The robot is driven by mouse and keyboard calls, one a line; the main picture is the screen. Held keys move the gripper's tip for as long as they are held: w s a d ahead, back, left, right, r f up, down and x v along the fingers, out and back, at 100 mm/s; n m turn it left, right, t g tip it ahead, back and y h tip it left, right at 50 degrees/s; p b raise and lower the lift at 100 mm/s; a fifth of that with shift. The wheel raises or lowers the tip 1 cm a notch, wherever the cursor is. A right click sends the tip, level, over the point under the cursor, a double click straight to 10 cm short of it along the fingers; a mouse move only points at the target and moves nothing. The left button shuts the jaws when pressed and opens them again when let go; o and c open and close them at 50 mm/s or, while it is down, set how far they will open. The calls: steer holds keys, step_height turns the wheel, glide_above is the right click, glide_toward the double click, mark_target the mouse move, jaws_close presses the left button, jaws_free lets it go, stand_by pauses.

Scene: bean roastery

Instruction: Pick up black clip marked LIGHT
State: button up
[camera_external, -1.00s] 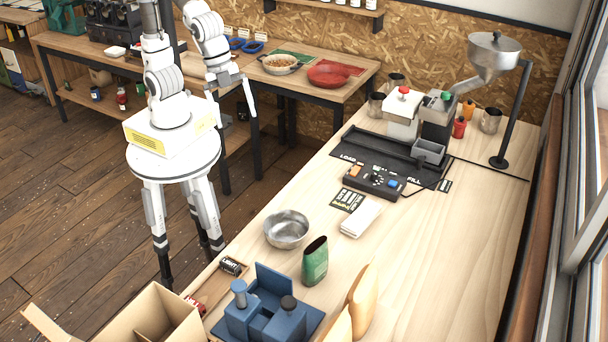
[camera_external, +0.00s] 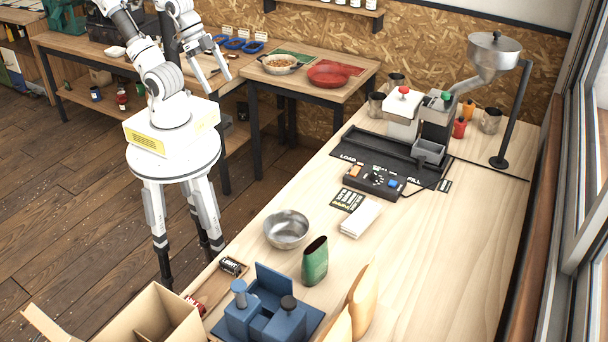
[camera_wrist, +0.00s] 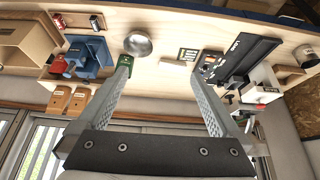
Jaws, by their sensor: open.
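The black clip marked LIGHT (camera_external: 233,266) lies at the near left edge of the light wooden worktable, at the end of a small wooden tray (camera_external: 213,292). A dark item in the wrist view (camera_wrist: 96,22) looks like this clip, but its lettering is too small to read. A red item (camera_external: 195,304) lies at the tray's other end. My gripper (camera_external: 216,81) is open and empty, raised near the back tables and far from the clip. Its two spread fingers also show in the wrist view (camera_wrist: 158,66).
A cardboard box (camera_external: 160,318), a blue fixture (camera_external: 268,308), a metal bowl (camera_external: 287,229) and a green bag (camera_external: 315,262) stand around the tray. A control panel (camera_external: 374,182) sits farther back. The table's right middle is clear.

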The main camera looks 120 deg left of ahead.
steer(key=c, duration=0.9)
